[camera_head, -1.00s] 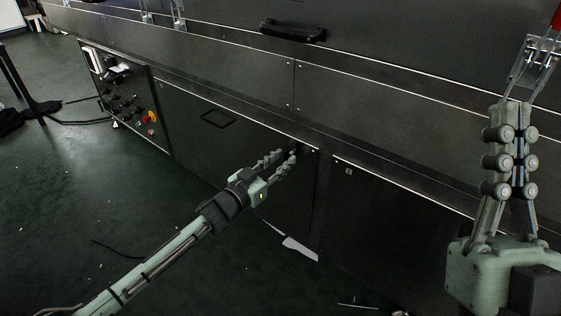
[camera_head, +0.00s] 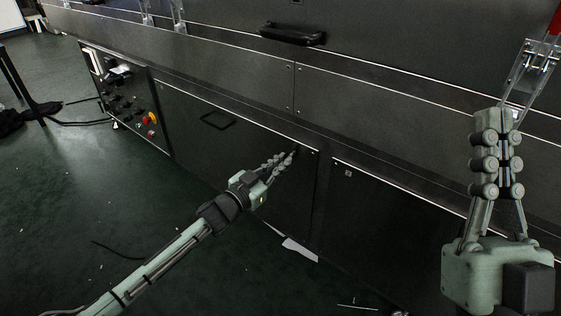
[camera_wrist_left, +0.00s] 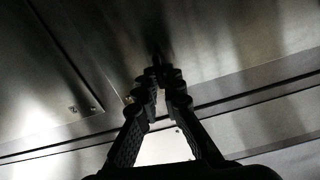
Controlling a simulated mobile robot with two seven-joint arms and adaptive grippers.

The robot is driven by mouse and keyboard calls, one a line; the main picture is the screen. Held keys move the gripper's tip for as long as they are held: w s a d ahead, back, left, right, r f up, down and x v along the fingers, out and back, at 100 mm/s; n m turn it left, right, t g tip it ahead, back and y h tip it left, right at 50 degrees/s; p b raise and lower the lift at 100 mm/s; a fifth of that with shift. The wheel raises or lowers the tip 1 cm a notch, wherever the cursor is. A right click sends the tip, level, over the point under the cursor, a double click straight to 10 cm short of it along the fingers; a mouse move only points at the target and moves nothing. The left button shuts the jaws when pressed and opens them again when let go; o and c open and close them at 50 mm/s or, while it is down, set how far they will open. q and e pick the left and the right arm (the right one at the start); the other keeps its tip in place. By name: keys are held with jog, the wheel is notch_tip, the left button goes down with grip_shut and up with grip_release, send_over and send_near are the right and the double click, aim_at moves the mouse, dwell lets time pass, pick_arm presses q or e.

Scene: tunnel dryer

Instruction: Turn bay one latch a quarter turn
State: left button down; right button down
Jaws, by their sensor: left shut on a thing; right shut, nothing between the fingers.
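The bay door (camera_head: 190,135) is a dark lower panel with a black handle (camera_head: 217,120). My left gripper (camera_head: 288,156) is at its upper right corner, its fingers closed together on a small latch. The fingers and the shadow there mostly hide the latch, so its angle cannot be told. In the left wrist view the closed fingertips (camera_wrist_left: 163,74) meet a small dark piece against the metal panel, taken to be the latch (camera_wrist_left: 157,58). My right gripper (camera_head: 497,135) is raised at the right, shut and empty, away from the door.
A control panel (camera_head: 125,98) with knobs and a red button stands left of the door. Another dark panel (camera_head: 400,215) with a small square fitting (camera_head: 348,173) lies to the right. A black handle (camera_head: 292,34) juts out above. White scrap (camera_head: 299,249) lies on the floor.

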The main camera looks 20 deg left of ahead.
pick_arm(q)
jog(key=m, duration=1.1)
jog(key=shift+s+d+f+m+p, duration=0.1)
jog(key=shift+d+f+m+p, duration=0.1)
jog(key=shift+m+p, duration=0.2)
jog(key=m, duration=0.2)
jog(key=shift+m+b, duration=0.3)
jog(key=shift+m, duration=1.1)
pick_arm(e)
jog(key=shift+r, duration=0.1)
pick_arm(q)
jog(key=c, duration=1.7)
grip_release()
